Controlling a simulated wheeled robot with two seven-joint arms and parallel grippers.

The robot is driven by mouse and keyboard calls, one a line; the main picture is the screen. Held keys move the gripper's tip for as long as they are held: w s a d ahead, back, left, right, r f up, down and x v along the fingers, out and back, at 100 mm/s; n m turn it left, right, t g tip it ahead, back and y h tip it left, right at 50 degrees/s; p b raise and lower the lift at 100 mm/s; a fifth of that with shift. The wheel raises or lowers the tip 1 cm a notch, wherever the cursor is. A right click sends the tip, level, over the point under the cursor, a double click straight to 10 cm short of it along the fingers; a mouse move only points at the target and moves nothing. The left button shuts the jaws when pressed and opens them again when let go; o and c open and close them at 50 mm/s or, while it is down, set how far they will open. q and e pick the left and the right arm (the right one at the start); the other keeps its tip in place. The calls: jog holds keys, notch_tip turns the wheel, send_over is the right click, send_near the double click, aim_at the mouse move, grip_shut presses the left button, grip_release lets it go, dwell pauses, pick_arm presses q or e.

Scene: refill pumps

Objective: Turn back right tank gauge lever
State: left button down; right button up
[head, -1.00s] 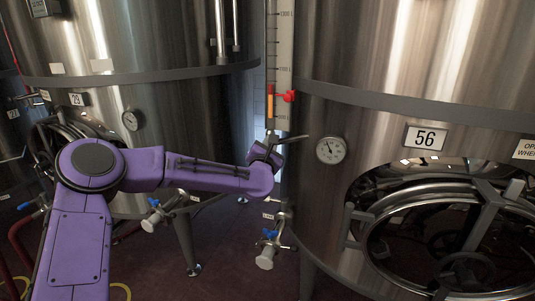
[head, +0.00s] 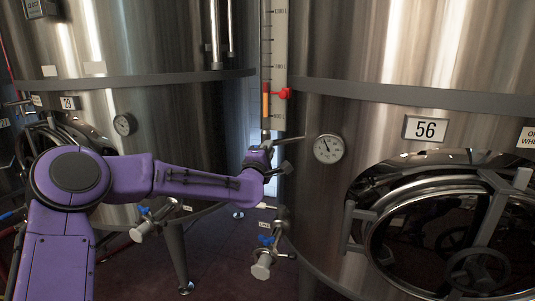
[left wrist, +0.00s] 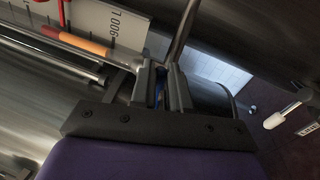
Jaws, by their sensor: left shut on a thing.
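The right tank (head: 400,45), labelled 56, carries a tall level gauge (head: 279,60) with a red pointer on its left edge. The gauge scale (left wrist: 115,25) shows at upper left there. My right gripper is out of view.
A dial thermometer (head: 328,149) and a round hatch (head: 450,235) are on the right tank. A valve with a blue handle (head: 265,255) sticks out below my gripper. The left tank (head: 130,40) stands behind my left arm, with another blue-handled valve (head: 150,218).

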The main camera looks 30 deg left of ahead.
pick_arm(q)
jog(key=shift+f+m, duration=0.25)
jog(key=shift+m, duration=0.55)
jog(key=shift+m+h+b, duration=0.3)
jog(key=c, duration=1.1)
grip_release()
jog(key=v, duration=1)
jog(key=shift+s+b, duration=0.25)
jog(key=shift+b, duration=0.2)
